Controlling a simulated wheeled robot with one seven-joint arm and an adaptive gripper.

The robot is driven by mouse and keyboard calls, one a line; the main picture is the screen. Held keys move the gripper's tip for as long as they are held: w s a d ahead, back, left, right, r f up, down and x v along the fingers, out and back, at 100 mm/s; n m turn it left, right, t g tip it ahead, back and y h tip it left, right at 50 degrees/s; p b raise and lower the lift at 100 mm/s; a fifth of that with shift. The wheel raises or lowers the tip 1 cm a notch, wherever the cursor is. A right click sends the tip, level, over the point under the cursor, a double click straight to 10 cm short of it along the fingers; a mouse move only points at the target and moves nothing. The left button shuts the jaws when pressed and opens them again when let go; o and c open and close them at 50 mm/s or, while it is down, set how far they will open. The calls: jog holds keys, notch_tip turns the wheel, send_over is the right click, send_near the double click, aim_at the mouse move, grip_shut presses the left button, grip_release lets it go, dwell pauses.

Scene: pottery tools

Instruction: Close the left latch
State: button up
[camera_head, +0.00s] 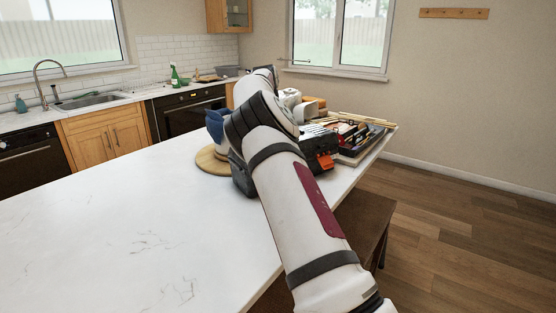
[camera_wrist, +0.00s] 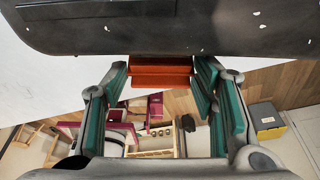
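A dark toolbox (camera_head: 243,178) stands on the white counter, mostly hidden behind my arm in the head view. One orange latch (camera_head: 325,162) shows on it, just right of my arm. In the wrist view the dark toolbox body (camera_wrist: 230,28) fills the top, with an orange-red latch (camera_wrist: 161,71) at its edge. My gripper (camera_wrist: 163,82) is open, with teal-padded fingers on either side of this latch and a gap on both sides. Nothing is held. The head view hides my gripper behind the arm. I cannot tell how far the latch is turned.
A tray of tools (camera_head: 358,137) lies right of the toolbox near the counter's edge. A round wooden board (camera_head: 210,160) with a blue item (camera_head: 215,124) is on the left. The front left of the counter (camera_head: 110,235) is clear. A wooden bench (camera_head: 368,218) stands below.

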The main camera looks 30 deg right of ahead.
jog(key=shift+o, duration=0.6)
jog(key=shift+s+r+p, duration=0.1)
jog(key=shift+p, duration=0.2)
jog(key=f+t+p, duration=0.1)
jog(key=t, duration=0.2)
jog(key=s+f+t+p, duration=0.1)
jog(key=t, duration=0.3)
jog(key=s+f+t+p, duration=0.1)
jog(key=f+t+p, duration=0.1)
jog(key=t, duration=0.1)
jog(key=shift+s+f+t, duration=0.1)
jog(key=shift+s+t, duration=0.15)
jog(key=shift+t, duration=0.15)
jog(key=shift+f+b, duration=0.1)
jog(key=shift+b, duration=0.25)
notch_tip(320, 180, down, 2)
jog(key=t+b, duration=0.5)
jog(key=b, duration=1.5)
jog(key=shift+f+b, duration=0.2)
jog(key=shift+b, duration=0.15)
